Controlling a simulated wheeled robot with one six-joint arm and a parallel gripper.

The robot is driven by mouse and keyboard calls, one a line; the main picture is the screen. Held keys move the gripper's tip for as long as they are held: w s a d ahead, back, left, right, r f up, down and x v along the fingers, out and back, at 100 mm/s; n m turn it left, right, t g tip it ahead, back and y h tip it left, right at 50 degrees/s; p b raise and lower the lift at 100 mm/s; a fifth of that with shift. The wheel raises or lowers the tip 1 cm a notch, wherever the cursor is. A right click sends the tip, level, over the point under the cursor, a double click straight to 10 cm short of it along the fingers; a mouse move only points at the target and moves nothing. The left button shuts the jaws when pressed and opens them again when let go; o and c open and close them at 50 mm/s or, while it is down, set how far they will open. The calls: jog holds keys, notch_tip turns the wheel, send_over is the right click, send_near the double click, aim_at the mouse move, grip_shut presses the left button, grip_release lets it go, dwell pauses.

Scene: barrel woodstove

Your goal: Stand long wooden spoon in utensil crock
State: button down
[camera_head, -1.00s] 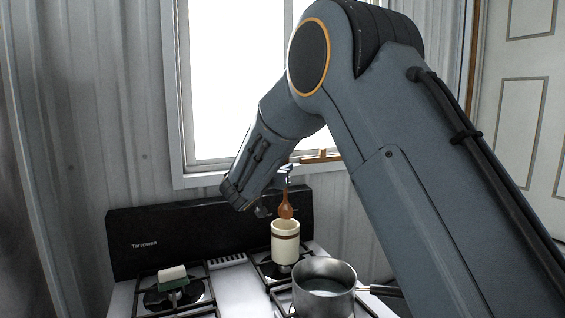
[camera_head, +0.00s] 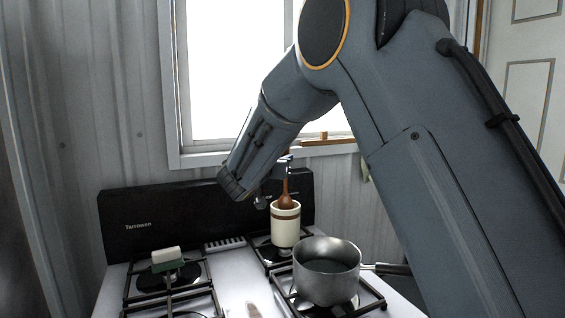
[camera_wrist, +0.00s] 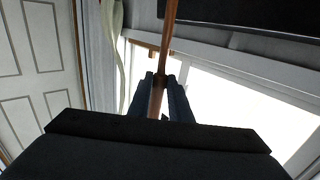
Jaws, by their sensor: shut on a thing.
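The long wooden spoon (camera_head: 285,194) hangs bowl-down from my gripper (camera_head: 287,160) in the head view. Its bowl is at the mouth of the cream utensil crock (camera_head: 285,228), which has a brown band and stands upright on the back right burner. The bowl's lower end seems to be at or just inside the rim; I cannot tell how deep. In the wrist view, my gripper (camera_wrist: 168,82) is shut on the spoon's handle (camera_wrist: 168,35), which runs up between the fingers. The crock does not show in the wrist view.
A metal saucepan (camera_head: 327,270) stands in front of the crock, its handle (camera_head: 390,269) pointing right. A green and white sponge (camera_head: 167,259) rests on the left burner. The dark stove backboard (camera_head: 160,226) and the window (camera_head: 230,75) are behind.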

jog(key=shift+f+b, duration=2.15)
jog(key=shift+b, duration=1.1)
jog(key=shift+f, duration=0.1)
jog(key=c, duration=1.5)
grip_release()
jog(key=shift+c, duration=0.2)
jog(key=b+v, duration=0.3)
jog(key=v, duration=0.4)
jog(key=shift+s+a, duration=0.2)
jog(key=shift+s, duration=0.15)
